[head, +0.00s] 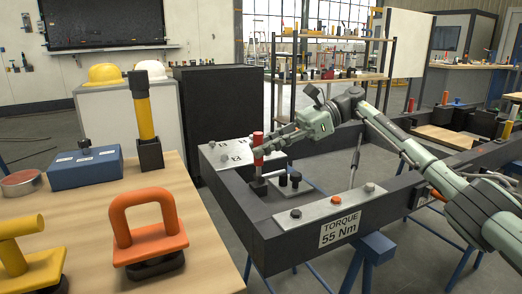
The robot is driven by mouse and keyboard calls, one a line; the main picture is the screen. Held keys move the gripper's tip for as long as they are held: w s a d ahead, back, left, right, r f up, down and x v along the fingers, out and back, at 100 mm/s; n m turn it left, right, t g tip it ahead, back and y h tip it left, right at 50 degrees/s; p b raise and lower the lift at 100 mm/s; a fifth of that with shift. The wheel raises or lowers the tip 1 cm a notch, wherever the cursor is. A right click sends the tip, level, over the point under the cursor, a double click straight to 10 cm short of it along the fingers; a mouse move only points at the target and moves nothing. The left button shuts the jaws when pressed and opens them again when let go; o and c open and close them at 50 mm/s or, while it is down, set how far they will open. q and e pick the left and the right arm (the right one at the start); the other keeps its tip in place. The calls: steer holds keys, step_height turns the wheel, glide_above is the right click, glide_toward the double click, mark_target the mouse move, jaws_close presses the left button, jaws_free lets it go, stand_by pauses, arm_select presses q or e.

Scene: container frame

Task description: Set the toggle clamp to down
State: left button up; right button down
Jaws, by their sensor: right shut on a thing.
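The toggle clamp (258,187) stands on the near left part of the dark container frame (262,222). Its red handle (258,139) points up, close to upright. Black-tipped parts (283,179) of the clamp stand to the right of its base. My right gripper (264,148) reaches in from the right and is shut on the red handle. Its fingers cover part of the handle. My left gripper is not in view.
A plate with bolts and a "TORQUE 55 Nm" label (340,228) are on the frame's near beam. A wooden table (205,262) at the left holds an orange-handled tool (150,232), a blue box (86,168) and a yellow-handled tool (142,115). The frame's middle is open.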

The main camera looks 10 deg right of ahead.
stand_by(0.4)
steer(key=c, duration=1.4)
jaws_free()
steer(key=v, duration=1.2)
steer(key=shift+d, duration=0.1)
steer(key=shift+f, duration=0.15)
